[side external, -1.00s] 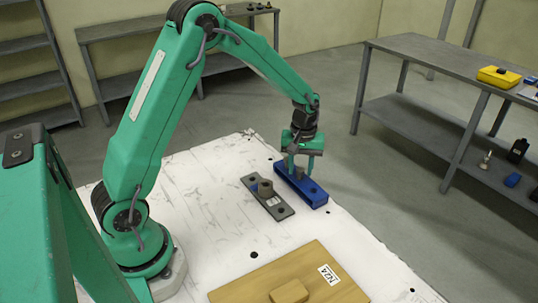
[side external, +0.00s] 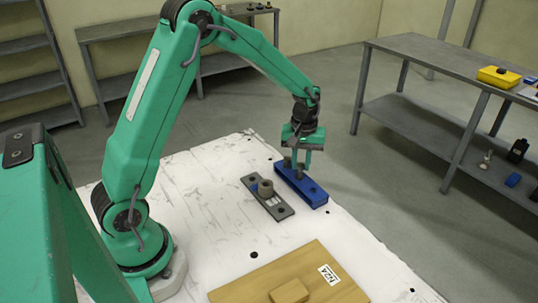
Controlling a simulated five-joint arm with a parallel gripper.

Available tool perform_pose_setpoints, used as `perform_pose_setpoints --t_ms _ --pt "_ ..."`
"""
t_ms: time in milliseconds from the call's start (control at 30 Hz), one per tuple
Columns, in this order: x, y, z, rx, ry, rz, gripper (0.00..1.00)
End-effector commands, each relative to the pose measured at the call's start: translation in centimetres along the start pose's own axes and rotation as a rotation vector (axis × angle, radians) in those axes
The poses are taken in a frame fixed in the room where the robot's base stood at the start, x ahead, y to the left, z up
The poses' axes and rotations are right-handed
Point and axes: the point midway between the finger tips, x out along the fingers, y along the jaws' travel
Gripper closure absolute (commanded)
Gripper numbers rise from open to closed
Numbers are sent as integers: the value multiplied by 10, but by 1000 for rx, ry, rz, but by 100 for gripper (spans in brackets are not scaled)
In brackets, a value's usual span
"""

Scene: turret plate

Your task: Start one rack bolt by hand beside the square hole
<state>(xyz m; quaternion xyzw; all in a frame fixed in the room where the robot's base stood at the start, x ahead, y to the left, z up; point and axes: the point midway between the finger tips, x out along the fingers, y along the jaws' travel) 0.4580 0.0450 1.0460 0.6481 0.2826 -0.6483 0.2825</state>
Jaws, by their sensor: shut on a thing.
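My gripper (side external: 297,167) points down over the far end of a long blue block (side external: 315,194). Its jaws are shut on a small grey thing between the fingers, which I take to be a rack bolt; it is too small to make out. I cannot tell whether it is clear of the blue block. A dark grey plate (side external: 286,210) lies to the left of the blue block, with a hole near each end and a short brown-grey round post (side external: 265,187) standing on it. I cannot make out a square hole.
A wooden board (side external: 240,288) with a label and a small wooden block (side external: 289,291) lies at the front of the white table (side external: 205,225). The table has several dark holes and clear room at left. A bench (side external: 430,52) at right holds a yellow case (side external: 497,76).

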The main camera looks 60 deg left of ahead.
Motion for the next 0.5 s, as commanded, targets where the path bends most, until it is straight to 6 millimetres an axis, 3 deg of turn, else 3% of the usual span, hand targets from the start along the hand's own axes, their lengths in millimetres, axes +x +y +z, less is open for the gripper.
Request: perform_pose_setpoints --t_ms 500 --pt "-19 0 0 0 1 1 99"
